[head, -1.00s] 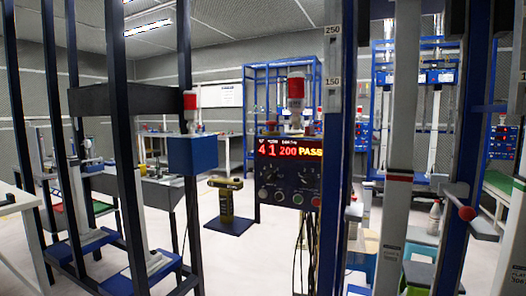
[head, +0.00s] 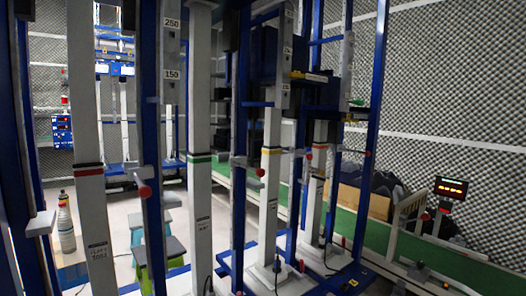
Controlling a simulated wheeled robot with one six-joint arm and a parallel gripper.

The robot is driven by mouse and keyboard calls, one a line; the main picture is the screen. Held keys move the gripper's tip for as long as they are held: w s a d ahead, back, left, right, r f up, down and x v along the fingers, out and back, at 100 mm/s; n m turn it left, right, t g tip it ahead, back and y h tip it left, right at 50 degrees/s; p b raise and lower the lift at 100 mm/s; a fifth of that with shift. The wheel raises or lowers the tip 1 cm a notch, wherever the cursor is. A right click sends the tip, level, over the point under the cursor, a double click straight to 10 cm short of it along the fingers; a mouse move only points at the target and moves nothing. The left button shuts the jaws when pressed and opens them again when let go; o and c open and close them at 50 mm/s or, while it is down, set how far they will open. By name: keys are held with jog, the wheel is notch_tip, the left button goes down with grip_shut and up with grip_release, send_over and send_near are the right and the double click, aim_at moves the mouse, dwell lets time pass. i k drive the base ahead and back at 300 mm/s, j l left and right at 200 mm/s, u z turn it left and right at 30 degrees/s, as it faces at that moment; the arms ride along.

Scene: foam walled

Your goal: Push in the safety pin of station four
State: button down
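A row of tall test stations runs from the near left to the middle right, with pale columns banded in different colours: red (head: 88,169), green (head: 199,158) and yellow (head: 271,151). A farther column (head: 317,170) has a reddish band. A pin with a red knob (head: 144,191) sticks out beside the blue post near the red-banded column. Smaller red knobs show farther along, one near the yellow-banded column (head: 260,172) and one beyond it (head: 308,156). I cannot read which station is number four, nor tell how deep the pins sit. My gripper is not in view.
A bottle (head: 65,222) and small stools (head: 160,262) stand on the floor at left. A green-topped bench (head: 375,235) runs along the foam wall, with a cardboard box (head: 365,202) and a red-lit display (head: 450,188). Posts crowd the foreground.

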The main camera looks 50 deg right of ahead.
aim_at(367, 153)
jog(key=z, duration=2.2)
